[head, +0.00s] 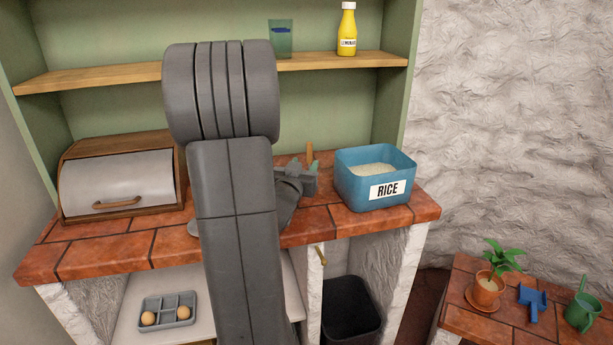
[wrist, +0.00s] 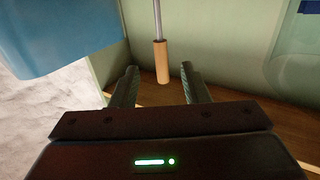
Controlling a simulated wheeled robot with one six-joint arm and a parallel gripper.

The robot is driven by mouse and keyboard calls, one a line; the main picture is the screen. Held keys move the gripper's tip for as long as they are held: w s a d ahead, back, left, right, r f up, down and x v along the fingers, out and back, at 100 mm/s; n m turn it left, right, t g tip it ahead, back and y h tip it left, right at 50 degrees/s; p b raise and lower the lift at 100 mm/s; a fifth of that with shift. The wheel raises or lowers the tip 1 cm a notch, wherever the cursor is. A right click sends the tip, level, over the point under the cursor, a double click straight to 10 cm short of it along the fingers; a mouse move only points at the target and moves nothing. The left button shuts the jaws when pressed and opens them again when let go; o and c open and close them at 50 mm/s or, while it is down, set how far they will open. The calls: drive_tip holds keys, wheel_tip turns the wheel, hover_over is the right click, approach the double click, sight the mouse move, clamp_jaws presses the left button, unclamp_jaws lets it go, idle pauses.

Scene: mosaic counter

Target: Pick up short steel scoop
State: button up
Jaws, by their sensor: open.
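A rod-like utensil with a pale wooden handle (wrist: 161,62) and a thin grey metal shaft shows in the wrist view. Its other end is out of that view, so I cannot confirm it is the short steel scoop. The handle lies between or just beyond the tips of my open gripper (wrist: 159,70), with no clear contact. In the head view a small wooden tip (head: 309,152) shows beside my gripper (head: 311,169), left of the rice bin; my arm hides most of that area.
The blue rice bin (head: 356,189) stands close on the right; it also shows in the wrist view (wrist: 65,35). A bread box (head: 118,185) is at the left. A shelf (head: 330,61) with a glass (head: 281,40) and yellow bottle (head: 347,32) is above the counter (head: 120,248).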

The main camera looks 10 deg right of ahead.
sight(308, 157)
drive_tip(key=p+x, duration=0.1)
drive_tip(key=x, duration=0.7)
drive_tip(key=shift+w+f, duration=0.15)
drive_tip(key=shift+f, duration=0.05)
drive_tip(key=shift+a, duration=0.1)
drive_tip(key=shift+c, duration=0.4)
clamp_jaws()
